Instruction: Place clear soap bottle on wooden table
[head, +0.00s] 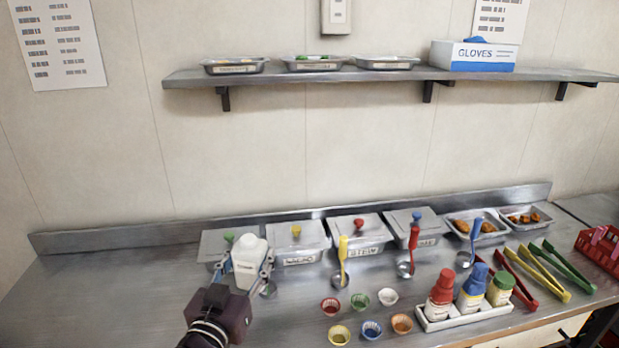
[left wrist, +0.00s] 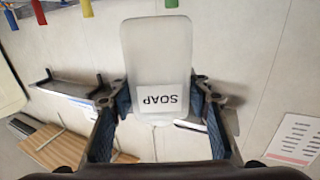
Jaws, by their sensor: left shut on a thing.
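The clear soap bottle (head: 249,254) is whitish and translucent, with a label reading SOAP in the left wrist view (left wrist: 156,50). My left gripper (head: 250,270) is shut on it, one finger on each side, and holds it in front of the lidded steel pans. In the left wrist view the fingers (left wrist: 160,90) press the bottle's sides near the label. A brown wooden slatted surface (left wrist: 58,148) shows at the lower left of the left wrist view; I cannot tell if it is the wooden table. My right gripper is not in view.
The steel counter (head: 110,300) is bare at the left. Lidded pans (head: 299,243), ladles and small cups (head: 360,299) stand right of the bottle. A white caddy (head: 465,316) of squeeze bottles, tongs (head: 541,271) and a red basket (head: 600,247) are farther right. A shelf (head: 390,74) spans above.

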